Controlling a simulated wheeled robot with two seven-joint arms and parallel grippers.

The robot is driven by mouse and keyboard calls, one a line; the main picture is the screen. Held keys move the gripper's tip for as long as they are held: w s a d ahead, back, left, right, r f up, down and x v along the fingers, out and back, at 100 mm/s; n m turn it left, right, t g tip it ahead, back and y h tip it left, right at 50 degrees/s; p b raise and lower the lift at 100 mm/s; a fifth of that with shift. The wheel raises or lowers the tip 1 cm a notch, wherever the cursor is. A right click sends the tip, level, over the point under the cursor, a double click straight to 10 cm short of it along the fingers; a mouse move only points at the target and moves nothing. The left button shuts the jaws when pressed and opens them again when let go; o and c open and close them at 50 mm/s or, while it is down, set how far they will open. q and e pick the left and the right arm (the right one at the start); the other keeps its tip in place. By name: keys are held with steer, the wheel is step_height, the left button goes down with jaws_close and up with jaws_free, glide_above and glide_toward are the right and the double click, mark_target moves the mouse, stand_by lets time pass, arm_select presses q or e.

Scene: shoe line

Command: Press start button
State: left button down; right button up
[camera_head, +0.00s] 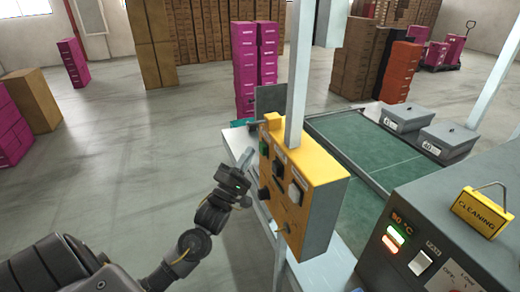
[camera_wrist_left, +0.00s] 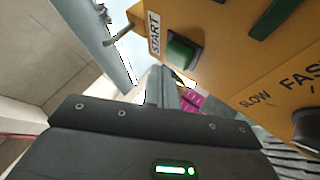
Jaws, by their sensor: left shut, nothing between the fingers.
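The start button (camera_wrist_left: 184,52) is a green block beside a white START label (camera_wrist_left: 154,33) on the yellow control box, seen in the left wrist view. The yellow control box (camera_head: 322,182) hangs on a pale post in the head view, its face with several knobs and buttons turned left. My left gripper (camera_head: 247,157) is shut and empty, just left of that face; its fingers (camera_wrist_left: 168,88) also show in the left wrist view, pointing toward the area below the button. I cannot tell whether they touch the box. My right gripper is not in view.
A knob with SLOW and FAST marks (camera_wrist_left: 306,128) sits on the same face. A green conveyor bed (camera_head: 362,145) and a grey machine with a CLEANING tag (camera_head: 482,211) lie right. Open floor (camera_head: 130,150) is left.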

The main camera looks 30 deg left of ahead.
arm_select(q)
steer(key=shift+w+d, duration=0.1)
steer(key=shift+w, duration=0.05)
steer(key=shift+w+d, duration=0.2)
